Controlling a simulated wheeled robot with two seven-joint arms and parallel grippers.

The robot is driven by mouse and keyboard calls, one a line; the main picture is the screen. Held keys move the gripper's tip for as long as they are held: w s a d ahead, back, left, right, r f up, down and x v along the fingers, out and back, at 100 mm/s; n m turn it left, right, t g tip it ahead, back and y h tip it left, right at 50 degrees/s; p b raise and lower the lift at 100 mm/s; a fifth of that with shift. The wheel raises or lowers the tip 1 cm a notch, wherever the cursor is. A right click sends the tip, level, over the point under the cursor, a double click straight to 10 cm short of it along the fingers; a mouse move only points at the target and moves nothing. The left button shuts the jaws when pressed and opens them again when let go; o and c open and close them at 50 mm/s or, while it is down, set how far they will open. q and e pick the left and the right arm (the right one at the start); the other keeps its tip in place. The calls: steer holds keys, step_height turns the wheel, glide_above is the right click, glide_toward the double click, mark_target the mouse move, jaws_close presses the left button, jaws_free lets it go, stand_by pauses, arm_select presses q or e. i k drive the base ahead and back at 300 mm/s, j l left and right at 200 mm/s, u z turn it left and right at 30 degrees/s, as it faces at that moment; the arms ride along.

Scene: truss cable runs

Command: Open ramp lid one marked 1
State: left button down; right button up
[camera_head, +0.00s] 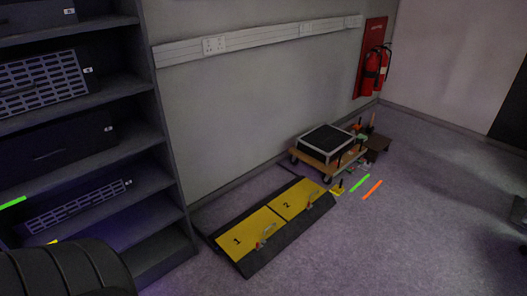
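A black cable ramp (287,239) lies on the carpet along the wall. It has two yellow lids. The lid marked 1 (248,231) is the nearer left one and lies flat, closed. The lid marked 2 (296,199) is beside it, farther right, also flat. A small handle or latch with a red part (266,232) sits at the right edge of lid 1, and a similar one (312,199) at lid 2. Neither gripper shows in the head view.
A dark shelf rack (164,130) with equipment stands at left. A wheeled dolly (325,162) with a black-topped case stands beyond the ramp by the wall. Green (360,183) and orange (372,190) strips lie on the floor.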

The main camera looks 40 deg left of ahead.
mark_target(240, 239)
steer(key=u, duration=1.25)
